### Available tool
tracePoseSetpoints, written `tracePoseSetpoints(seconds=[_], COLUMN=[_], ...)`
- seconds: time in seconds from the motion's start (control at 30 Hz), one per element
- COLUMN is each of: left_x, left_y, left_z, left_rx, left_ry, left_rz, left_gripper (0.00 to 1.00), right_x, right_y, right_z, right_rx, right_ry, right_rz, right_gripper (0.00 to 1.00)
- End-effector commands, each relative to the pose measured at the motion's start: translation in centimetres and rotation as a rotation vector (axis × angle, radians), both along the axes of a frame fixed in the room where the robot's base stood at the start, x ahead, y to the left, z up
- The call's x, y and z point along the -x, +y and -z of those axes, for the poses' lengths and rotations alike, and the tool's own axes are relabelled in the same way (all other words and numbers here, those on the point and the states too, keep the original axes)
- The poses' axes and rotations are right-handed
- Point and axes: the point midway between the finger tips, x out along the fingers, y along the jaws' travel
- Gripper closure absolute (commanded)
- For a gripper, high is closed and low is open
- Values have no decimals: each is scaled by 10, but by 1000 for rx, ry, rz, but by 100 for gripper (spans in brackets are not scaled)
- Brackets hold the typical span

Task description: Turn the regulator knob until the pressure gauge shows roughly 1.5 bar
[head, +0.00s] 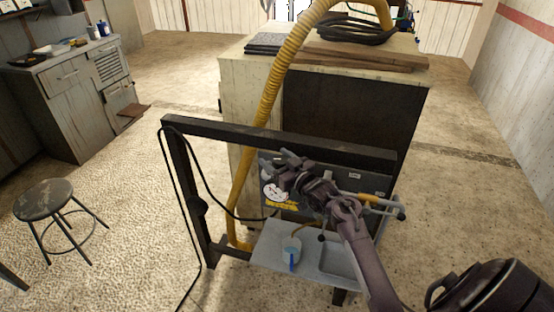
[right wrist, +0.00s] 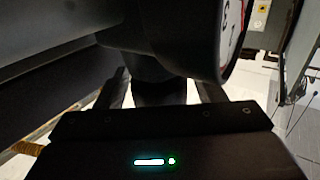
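My right gripper (head: 276,168) reaches in front of the upper part of the rack panel in the head view. In the right wrist view its two fingers (right wrist: 160,90) stand either side of a dark round part (right wrist: 160,88), which looks like the regulator knob. I cannot tell whether they press on it. The pressure gauge (right wrist: 233,35) shows there edge-on, a dark case with a sliver of white face and red marks. Its needle and reading cannot be made out. In the head view my arm and gripper hide the knob and gauge. My left gripper is not in view.
A stool (head: 43,200) stands left on open floor.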

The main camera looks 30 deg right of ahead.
Motion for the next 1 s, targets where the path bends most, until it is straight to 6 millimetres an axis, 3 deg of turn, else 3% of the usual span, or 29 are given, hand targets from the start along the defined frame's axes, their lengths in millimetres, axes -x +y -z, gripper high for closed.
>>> tracePoseSetpoints(seconds=[0.03, 0.33, 1.0], left_x=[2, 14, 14], left_y=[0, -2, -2], left_z=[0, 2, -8], left_rx=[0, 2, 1], left_ry=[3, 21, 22], left_rz=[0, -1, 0], left_gripper=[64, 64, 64], right_x=[0, 0, 0], right_y=[0, 0, -5], right_z=[0, 0, -1], right_rx=[0, 0, -1], right_ry=[0, 0, -2], right_rz=[0, 1, 264], right_gripper=[44, 82, 82])
